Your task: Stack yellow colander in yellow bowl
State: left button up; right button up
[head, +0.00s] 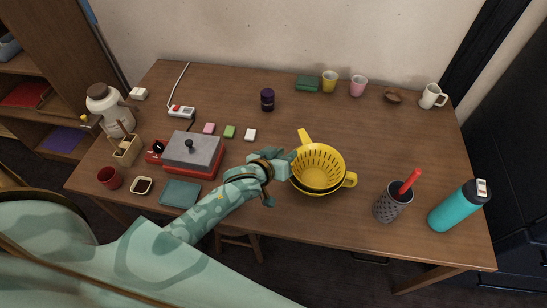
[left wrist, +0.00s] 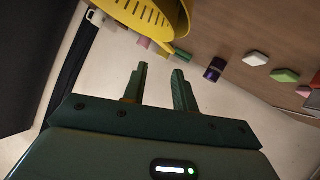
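The yellow colander (head: 320,164) sits upright right of the table's middle, with two handles and dark slots. It also shows at the top of the left wrist view (left wrist: 148,12). A yellow rim just under its front edge looks like the yellow bowl (head: 322,193), with the colander in it; most of the bowl is hidden, so I cannot tell how fully it is seated. My left gripper (head: 287,165) is close to the colander's left side. In the left wrist view its two fingers (left wrist: 160,82) are apart with nothing between them. My right gripper is not in view.
A dark cup with a red stick (head: 392,201) and a teal bottle (head: 458,207) stand to the right. A red-and-grey appliance (head: 192,152) and a teal pad (head: 180,194) lie to the left. Cups line the back. The table between colander and back cups is clear.

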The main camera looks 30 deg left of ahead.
pick_arm(q)
jog(key=d+p+v, duration=0.1)
jog(key=v, duration=0.5)
jog(key=shift+s+a+r, duration=0.15)
jog(key=shift+s+a, duration=0.3)
jog(key=shift+a, duration=0.1)
